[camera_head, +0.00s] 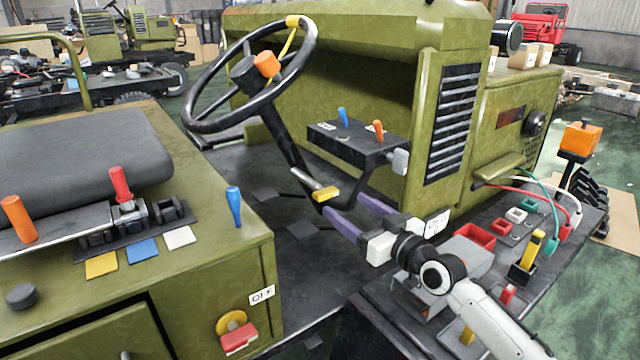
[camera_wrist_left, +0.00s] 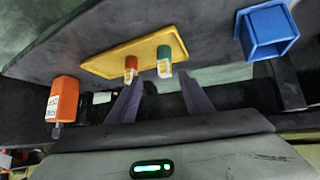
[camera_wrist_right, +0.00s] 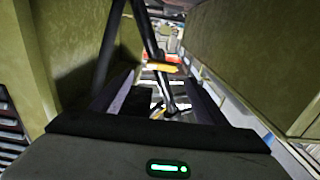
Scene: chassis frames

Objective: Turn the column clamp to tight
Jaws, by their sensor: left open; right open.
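The column clamp's yellow lever (camera_head: 326,193) sits low on the black steering column (camera_head: 287,145), below the steering wheel (camera_head: 250,75). It also shows as a yellow bar (camera_wrist_right: 160,67) ahead of the fingers in the right wrist view. My right gripper (camera_head: 342,206) is open and empty, its purple fingers just right of the lever and apart from it; in the right wrist view the fingers (camera_wrist_right: 158,92) stand wide on both sides. My left gripper (camera_wrist_left: 158,92) is open and empty, seen only in the left wrist view, pointing toward a yellow tray (camera_wrist_left: 110,65).
A black console with blue and orange levers (camera_head: 345,150) stands right of the column. The seat (camera_head: 70,155) and its lever panel are at left. A side deck with a red bin (camera_head: 474,237) lies under my right arm. Open floor space (camera_head: 300,270) lies below the column.

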